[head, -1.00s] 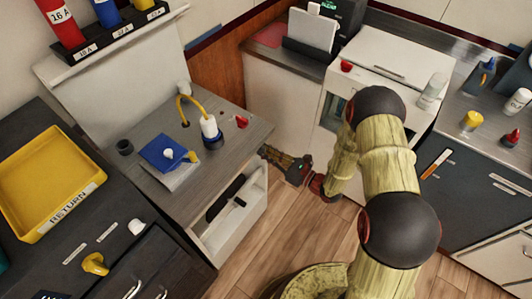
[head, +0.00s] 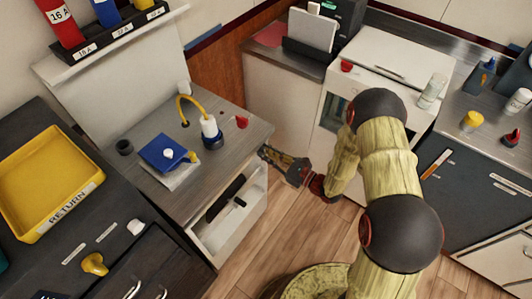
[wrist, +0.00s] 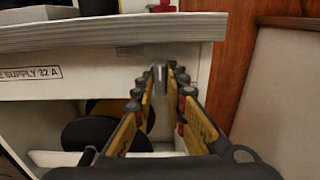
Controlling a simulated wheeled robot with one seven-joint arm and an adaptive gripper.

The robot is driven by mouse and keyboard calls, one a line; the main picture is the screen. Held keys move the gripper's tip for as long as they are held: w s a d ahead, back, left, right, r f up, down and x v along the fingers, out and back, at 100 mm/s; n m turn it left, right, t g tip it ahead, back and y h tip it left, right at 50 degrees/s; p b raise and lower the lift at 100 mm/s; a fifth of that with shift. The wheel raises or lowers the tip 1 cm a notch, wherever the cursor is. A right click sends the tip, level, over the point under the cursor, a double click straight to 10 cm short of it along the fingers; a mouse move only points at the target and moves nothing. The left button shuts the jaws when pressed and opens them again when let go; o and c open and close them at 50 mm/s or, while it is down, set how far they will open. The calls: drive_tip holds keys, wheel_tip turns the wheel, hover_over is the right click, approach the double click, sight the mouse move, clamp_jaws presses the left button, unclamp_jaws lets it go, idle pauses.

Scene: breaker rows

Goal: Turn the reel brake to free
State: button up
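The reel brake appears to be the small grey lever (wrist: 160,80) on the white cabinet front, beneath the counter edge in the wrist view. My gripper (wrist: 161,73) points at it, with one finger on each side and visible space between the fingers. I cannot tell whether a finger touches the lever. A black and yellow reel (wrist: 105,125) shows partly inside the opening below, cut off by my fingers. In the head view my gripper (head: 268,154) is at the right side of the white cabinet (head: 240,222), and the lever is hidden.
A wooden panel (wrist: 243,65) is close on the right. The wooden floor (head: 285,225) below my gripper is clear.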

drive_tip(key=o, duration=0.4)
drive_tip(key=shift+d, duration=0.1)
drive_tip(key=v, duration=1.1)
drive_tip(key=shift+s+d, duration=0.3)
